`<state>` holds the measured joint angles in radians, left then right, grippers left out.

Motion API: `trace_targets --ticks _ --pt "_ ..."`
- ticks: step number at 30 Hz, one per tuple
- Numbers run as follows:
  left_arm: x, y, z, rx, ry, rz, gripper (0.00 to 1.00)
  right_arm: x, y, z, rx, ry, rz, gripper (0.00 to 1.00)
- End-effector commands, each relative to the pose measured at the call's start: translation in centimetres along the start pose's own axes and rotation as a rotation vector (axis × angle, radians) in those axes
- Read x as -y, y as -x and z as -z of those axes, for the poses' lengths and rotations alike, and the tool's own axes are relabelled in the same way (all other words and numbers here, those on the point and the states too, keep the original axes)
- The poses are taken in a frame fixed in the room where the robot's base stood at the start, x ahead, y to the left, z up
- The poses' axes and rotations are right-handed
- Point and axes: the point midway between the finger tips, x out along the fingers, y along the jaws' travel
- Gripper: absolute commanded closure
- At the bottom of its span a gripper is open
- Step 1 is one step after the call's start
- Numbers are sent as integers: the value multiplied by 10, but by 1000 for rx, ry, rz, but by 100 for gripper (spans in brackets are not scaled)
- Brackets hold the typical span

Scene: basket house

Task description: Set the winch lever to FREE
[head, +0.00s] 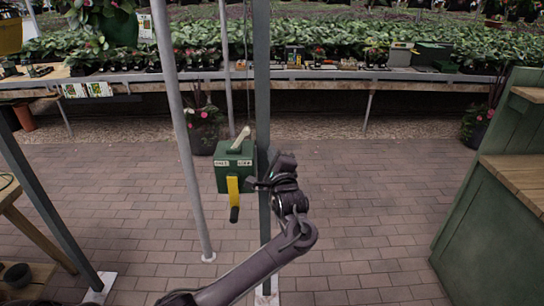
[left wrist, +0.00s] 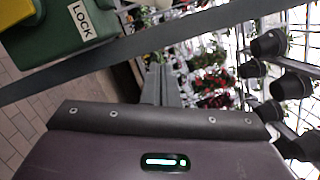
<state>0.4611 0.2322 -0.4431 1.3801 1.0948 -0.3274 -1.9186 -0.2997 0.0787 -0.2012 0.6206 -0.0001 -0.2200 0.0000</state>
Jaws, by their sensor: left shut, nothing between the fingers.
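The green winch box (head: 234,172) is mounted by the grey-green post in the head view. A pale lever (head: 241,138) on its top leans up and to the right. Two white labels sit on the box; their words are too small to read surely there. A yellow handle (head: 233,190) hangs down its front. In the left wrist view the box (left wrist: 50,35) is at the upper left, with a label (left wrist: 82,20) reading LOCK; the lever is out of that view. My left gripper (head: 253,183) is shut and empty, just right of the yellow handle. My right gripper is not in view.
The post (head: 262,90) runs close beside the box and my left gripper. A pale pole (head: 183,130) stands left of the box. A green cabinet (head: 480,225) is at the right, and a plant bench (head: 330,75) is behind. Brick floor between them is clear.

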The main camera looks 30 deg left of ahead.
Motion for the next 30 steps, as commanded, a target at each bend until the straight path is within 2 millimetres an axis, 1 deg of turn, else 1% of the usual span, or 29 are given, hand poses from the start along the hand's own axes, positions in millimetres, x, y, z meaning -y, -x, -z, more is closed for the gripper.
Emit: trace_targets --ticks 1,3,8,9,12,16,20,30 --pt "3 -13 -3 4 -2 -1 100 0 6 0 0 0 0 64" --pt "3 -28 -2 3 -3 -1 100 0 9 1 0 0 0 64" --pt "2 -59 -2 2 -1 -2 100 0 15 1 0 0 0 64" --pt "4 -61 -11 3 -1 -1 100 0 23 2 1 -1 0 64" --pt "3 -63 -25 0 -2 -1 100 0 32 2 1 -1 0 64" --pt "2 -65 -35 -1 1 -1 100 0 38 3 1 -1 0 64" --pt "0 -66 -39 -1 0 -1 100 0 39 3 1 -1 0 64" --pt "-1 -66 -39 -1 4 -2 100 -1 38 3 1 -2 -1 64"
